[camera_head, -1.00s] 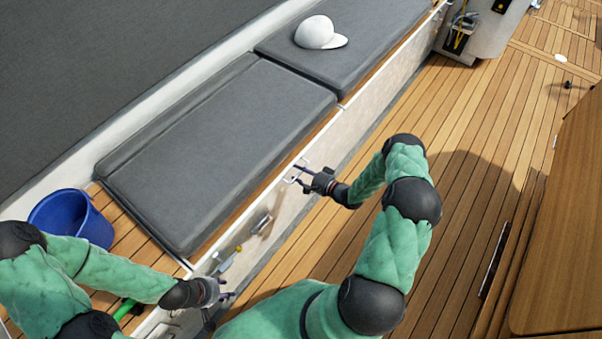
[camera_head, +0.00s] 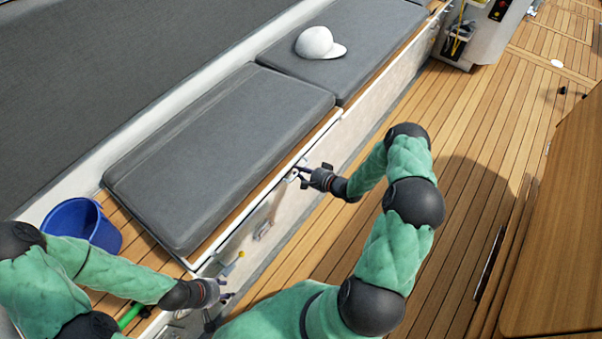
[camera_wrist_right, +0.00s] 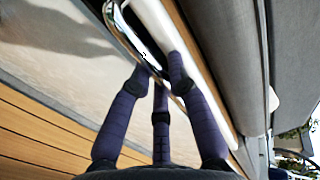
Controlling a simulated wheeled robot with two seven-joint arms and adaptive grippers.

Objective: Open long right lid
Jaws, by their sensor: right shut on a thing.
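The long lid (camera_head: 225,224) carries the near grey cushion (camera_head: 220,150) and has a wooden strip and white front edge. It appears tipped up slightly at the front, though the gap is hard to make out. My right gripper (camera_head: 298,172) is shut on the metal handle (camera_head: 291,175) at that front edge. In the right wrist view, the dark fingers (camera_wrist_right: 158,82) close around the lower part of the shiny handle (camera_wrist_right: 128,30), partly hiding it. My left gripper (camera_head: 222,307) is open and empty near the bench's lower left end.
A blue bucket (camera_head: 82,226) stands beside the near cushion. A white cap (camera_head: 318,43) lies on the far cushion (camera_head: 372,35). The wooden deck (camera_head: 470,150) is clear beyond my right arm. A wooden structure (camera_head: 565,240) borders the right side.

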